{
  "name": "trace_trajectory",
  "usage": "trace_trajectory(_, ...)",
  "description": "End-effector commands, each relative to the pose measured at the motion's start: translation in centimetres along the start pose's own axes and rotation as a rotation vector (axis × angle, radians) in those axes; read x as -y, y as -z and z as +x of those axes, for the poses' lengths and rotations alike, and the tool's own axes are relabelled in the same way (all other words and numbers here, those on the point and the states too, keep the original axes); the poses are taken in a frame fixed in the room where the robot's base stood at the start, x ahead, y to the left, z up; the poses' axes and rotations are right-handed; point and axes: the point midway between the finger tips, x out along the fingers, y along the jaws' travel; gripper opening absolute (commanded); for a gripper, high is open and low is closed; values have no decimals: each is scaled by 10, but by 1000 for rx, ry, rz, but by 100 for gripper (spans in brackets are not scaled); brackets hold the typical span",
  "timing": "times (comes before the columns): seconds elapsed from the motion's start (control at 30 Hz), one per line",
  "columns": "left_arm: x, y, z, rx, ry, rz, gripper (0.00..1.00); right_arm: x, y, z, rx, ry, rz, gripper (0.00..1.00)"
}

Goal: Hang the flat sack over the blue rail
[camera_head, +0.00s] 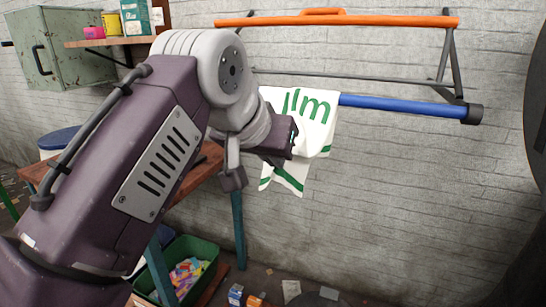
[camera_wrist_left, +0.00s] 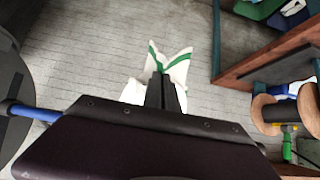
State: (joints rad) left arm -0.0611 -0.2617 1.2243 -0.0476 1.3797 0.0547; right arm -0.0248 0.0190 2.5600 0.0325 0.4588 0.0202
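The flat sack (camera_head: 318,122) is white cloth with green lettering and green stripes. In the head view it lies over the blue rail (camera_head: 405,106), its upper edge at rail height and its lower part hanging in front, with two corners splayed downward. My left gripper (camera_head: 280,160) is at the sack's front, below the rail. In the left wrist view the fingers (camera_wrist_left: 167,92) are together, and the sack (camera_wrist_left: 172,62) fans out beyond their tips, pinched between them. The blue rail (camera_wrist_left: 35,113) also shows at left there. My arm hides the rail's left part. My right gripper is out of view.
An orange bar (camera_head: 390,21) on a dark frame runs above the rail, against the brick wall. A wooden bench (camera_head: 200,172) stands left, with a green bin (camera_head: 210,248) of colourful items below. Small boxes (camera_head: 236,294) lie on the floor. Space right of the sack is clear.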

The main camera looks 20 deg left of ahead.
Motion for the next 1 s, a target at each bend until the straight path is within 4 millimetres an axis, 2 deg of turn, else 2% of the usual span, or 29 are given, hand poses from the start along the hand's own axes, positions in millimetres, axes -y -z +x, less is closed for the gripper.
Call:
trace_trajectory(0.1,0,0,0,0,0,0,0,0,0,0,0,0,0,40)
trace_trajectory(0.13,0,0,0,0,0,0,5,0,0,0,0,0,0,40)
trace_trajectory(0.2,0,0,0,0,0,0,24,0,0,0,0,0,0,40)
trace_trajectory(0.23,0,0,0,0,0,0,28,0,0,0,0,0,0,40)
trace_trajectory(0.47,0,0,0,0,0,0,28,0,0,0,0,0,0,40)
trace_trajectory(0.5,0,0,0,0,0,0,39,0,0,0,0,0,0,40)
trace_trajectory(0.57,0,0,0,0,0,0,55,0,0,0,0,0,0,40)
trace_trajectory(0.8,0,0,0,0,0,0,55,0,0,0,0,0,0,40)
trace_trajectory(0.9,0,0,0,0,0,0,83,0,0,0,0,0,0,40)
trace_trajectory(0.93,0,0,0,0,0,0,87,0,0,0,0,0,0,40)
trace_trajectory(1.0,0,0,0,0,0,0,87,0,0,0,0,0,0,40)
